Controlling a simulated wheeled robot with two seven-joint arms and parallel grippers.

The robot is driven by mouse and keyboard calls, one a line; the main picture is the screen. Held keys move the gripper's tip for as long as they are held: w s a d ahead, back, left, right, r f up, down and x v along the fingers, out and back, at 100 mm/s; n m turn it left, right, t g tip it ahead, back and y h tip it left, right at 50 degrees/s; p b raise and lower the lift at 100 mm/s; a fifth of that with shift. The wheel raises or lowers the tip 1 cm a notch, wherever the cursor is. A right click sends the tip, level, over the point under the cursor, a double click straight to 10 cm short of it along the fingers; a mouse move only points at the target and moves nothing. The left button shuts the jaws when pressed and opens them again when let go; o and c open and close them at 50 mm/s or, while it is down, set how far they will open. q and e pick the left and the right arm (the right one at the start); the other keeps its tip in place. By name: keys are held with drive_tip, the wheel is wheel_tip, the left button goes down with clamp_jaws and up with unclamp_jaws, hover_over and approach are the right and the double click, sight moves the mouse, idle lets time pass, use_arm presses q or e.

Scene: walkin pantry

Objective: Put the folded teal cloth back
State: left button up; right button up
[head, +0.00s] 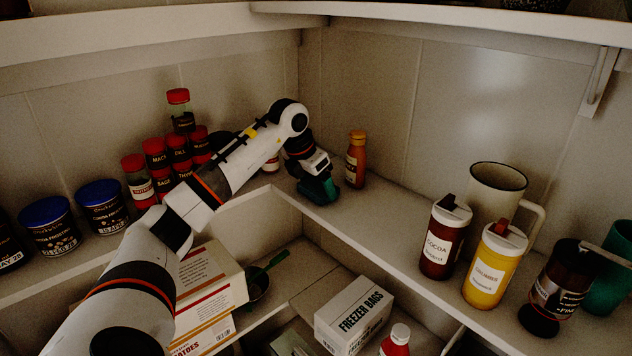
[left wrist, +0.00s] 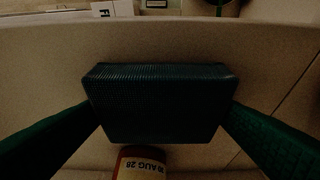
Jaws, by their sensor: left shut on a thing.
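The folded teal cloth (left wrist: 158,105) is a dark ribbed block between the two green fingers of my left gripper in the left wrist view. My left gripper (head: 319,188) is shut on it over the corner of the middle shelf (head: 395,222), left of an orange-capped bottle (head: 356,160). In the head view the cloth and the green fingers blend together. I cannot tell whether the cloth touches the shelf. My right gripper is not in view.
Spice jars (head: 156,160) and blue-lidded tins (head: 103,205) stand left. Cocoa (head: 444,238) and yellow (head: 493,268) canisters and a large mug (head: 492,195) stand right. A freezer bags box (head: 353,318) sits below. Bare shelf shows right of the orange-capped bottle.

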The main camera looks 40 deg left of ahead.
use_arm(q)
drive_tip(key=o, duration=0.5)
drive_tip(key=shift+f, duration=0.15)
drive_tip(key=o, duration=0.4)
drive_tip(key=shift+r, duration=0.3)
drive_tip(key=shift+s+r, duration=0.15)
drive_tip(key=shift+r, duration=0.25)
drive_tip(key=b+v, duration=0.2)
drive_tip(key=v, duration=0.9)
